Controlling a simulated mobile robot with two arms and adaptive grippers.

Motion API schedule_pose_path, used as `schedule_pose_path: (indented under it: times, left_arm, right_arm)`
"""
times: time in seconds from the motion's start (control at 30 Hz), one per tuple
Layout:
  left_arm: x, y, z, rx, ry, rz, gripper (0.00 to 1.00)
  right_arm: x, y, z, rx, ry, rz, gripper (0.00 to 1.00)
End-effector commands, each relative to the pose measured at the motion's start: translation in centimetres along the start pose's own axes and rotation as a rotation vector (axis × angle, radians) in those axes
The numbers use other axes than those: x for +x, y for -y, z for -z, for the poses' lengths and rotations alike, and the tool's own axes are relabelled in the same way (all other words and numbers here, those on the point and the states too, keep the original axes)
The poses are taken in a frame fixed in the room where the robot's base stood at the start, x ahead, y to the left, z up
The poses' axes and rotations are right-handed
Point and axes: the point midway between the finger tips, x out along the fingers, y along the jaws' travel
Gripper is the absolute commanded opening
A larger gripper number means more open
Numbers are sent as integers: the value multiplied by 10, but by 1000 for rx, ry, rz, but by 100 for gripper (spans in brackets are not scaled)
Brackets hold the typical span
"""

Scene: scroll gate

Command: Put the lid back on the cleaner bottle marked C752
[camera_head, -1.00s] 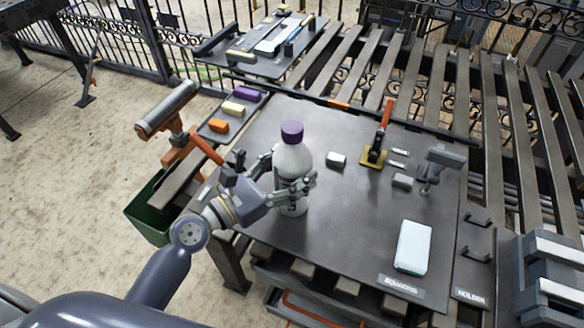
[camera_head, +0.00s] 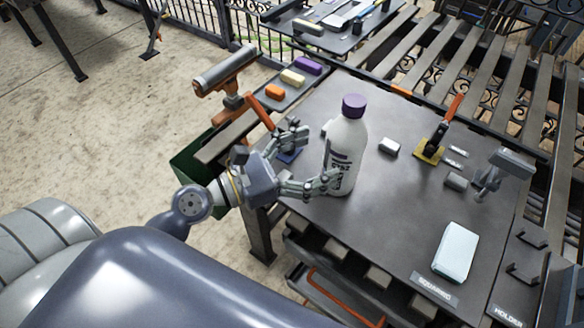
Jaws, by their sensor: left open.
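A grey-white cleaner bottle (camera_head: 349,145) stands upright on the dark table. Dark printing on its side is partly hidden and too small to read surely. A purple lid (camera_head: 354,105) sits on top of the bottle and looks level. My left gripper (camera_head: 311,160) is open at the left of the bottle, its fingers spread. The near finger reaches the lower side of the bottle; I cannot tell if it touches. The far finger is clear of it. My right gripper is not in view.
A pale blue-white box (camera_head: 455,252) lies at the front right. Orange, cream and purple blocks sit on a side tray (camera_head: 268,107). The table between bottle and box is clear.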

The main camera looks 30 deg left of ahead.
Motion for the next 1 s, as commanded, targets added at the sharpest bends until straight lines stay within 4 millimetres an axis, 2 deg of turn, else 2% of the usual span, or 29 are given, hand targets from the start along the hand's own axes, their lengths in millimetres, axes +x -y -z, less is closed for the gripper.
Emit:
schedule_pose_path:
  times: [0.03,0.2,0.4,1.0]
  left_arm:
    - [-9,0,6,0,-4,-1,84]
    - [-32,0,5,-2,-3,0,84]
    - [-47,0,2,-1,0,0,84]
    - [-50,0,0,0,1,1,84]
  right_arm:
    - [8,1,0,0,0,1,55]
    - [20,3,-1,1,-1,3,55]
    - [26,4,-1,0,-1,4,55]
    - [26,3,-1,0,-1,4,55]
